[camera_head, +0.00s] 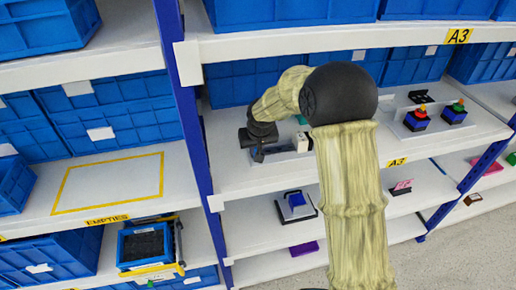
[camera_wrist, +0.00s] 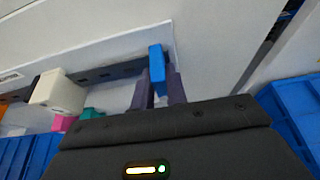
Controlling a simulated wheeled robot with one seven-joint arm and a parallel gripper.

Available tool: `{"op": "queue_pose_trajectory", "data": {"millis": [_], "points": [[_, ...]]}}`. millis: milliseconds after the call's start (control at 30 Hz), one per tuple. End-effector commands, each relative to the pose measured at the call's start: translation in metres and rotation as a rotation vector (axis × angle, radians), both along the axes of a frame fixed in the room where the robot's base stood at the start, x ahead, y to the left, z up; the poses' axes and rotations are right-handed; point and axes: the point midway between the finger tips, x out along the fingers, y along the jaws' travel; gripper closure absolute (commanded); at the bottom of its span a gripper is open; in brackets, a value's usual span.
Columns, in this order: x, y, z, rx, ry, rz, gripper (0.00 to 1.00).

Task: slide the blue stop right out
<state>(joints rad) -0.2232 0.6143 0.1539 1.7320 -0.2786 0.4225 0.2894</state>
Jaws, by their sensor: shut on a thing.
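The blue stop (camera_wrist: 156,62) is a small upright blue block at one end of a dark rail (camera_wrist: 108,72) in the wrist view. My gripper (camera_wrist: 158,84) is shut on it, with one dark finger on each side and the stop's far part showing beyond the fingertips. A white block (camera_wrist: 57,92) sits further along the rail to the left, apart from the stop. In the head view my gripper (camera_head: 259,153) is at the left end of the light grey fixture (camera_head: 285,156) on the middle shelf. The stop is hidden there.
A blue shelf post (camera_head: 190,125) stands just left of my gripper. Blue bins (camera_head: 240,84) line the shelf's back. Red-topped devices (camera_head: 417,119) stand to the right.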

Motion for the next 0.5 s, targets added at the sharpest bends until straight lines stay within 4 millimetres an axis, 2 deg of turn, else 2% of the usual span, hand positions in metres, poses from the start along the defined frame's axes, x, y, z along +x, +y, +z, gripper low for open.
{"op": "queue_pose_trajectory", "data": {"millis": [200,233,300,333,500], "points": [[-0.0011,0.0052,0.0007,0.005,-0.001,0.006,1.00],[-0.0012,0.0056,0.0007,0.005,-0.001,0.006,0.80],[-0.0013,0.0059,0.0007,0.005,-0.001,0.007,0.66],[-0.0013,0.0059,0.0007,0.005,-0.001,0.007,0.64],[-0.0012,0.0052,0.0004,0.004,0.000,0.007,0.64]]}}
